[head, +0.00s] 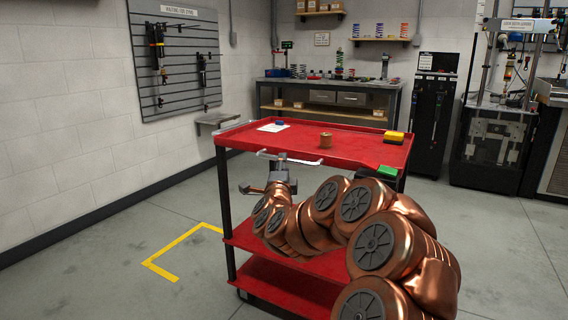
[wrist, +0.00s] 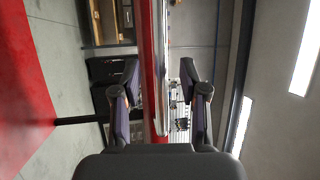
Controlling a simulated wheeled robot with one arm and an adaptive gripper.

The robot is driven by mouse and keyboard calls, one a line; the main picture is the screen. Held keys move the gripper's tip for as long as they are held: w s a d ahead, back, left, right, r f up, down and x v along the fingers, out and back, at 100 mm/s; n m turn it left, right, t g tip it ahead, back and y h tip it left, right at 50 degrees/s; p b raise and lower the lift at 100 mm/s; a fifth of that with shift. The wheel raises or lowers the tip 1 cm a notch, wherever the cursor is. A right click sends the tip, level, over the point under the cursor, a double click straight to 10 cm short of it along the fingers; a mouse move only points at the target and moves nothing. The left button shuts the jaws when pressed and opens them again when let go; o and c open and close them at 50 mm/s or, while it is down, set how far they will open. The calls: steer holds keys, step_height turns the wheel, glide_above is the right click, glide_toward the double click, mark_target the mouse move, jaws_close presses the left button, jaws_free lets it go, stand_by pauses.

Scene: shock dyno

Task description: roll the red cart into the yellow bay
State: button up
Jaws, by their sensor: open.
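The red cart (head: 350,146) stands in the middle of the head view, with a red top tray, lower red shelves and dark legs. A pale handle bar (head: 305,162) runs along its near edge. My gripper (head: 266,176) is at that handle, with its jaws apart. In the wrist view, the fingers of my gripper (wrist: 159,75) are on either side of the handle bar (wrist: 163,50) and the red tray edge; gaps show on both sides. Yellow floor tape of the bay (head: 165,262) lies left of the cart; the rest is hidden behind the cart.
A workbench (head: 330,84) stands behind. Floor at left is clear.

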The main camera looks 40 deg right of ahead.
steer(key=shift+b+x, duration=0.4)
steer(key=shift+x, duration=1.6)
jaws_close()
